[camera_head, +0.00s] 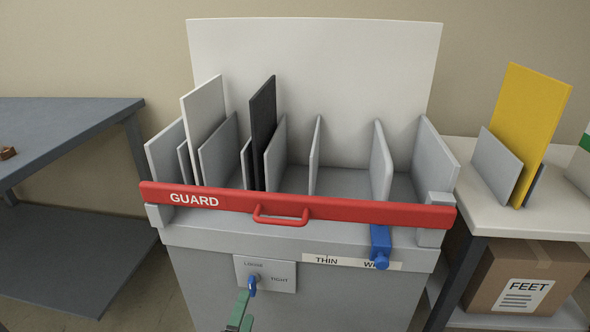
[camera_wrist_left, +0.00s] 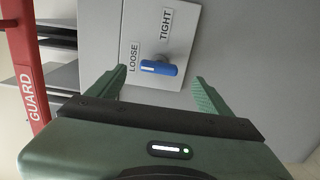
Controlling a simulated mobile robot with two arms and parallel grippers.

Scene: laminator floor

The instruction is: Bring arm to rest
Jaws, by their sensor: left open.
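My left gripper (camera_head: 243,308) comes in at the bottom of the head view, in front of the machine's panel (camera_head: 282,278). Its green fingers also show in the left wrist view (camera_wrist_left: 156,84), spread apart with nothing held between them. The blue knob (camera_head: 252,286) on the panel stands just beyond the fingertips. In the left wrist view the knob (camera_wrist_left: 158,68) lies between the fingers in the picture, its marked end towards LOOSE; I cannot tell any contact. My right gripper is out of view.
A red GUARD bar (camera_head: 345,212) with a handle crosses the machine's front. Upright panels stand in slots behind. A dark bench (camera_head: 60,125) is at left, a pale table (camera_head: 560,220) with a yellow panel (camera_head: 530,115) at right.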

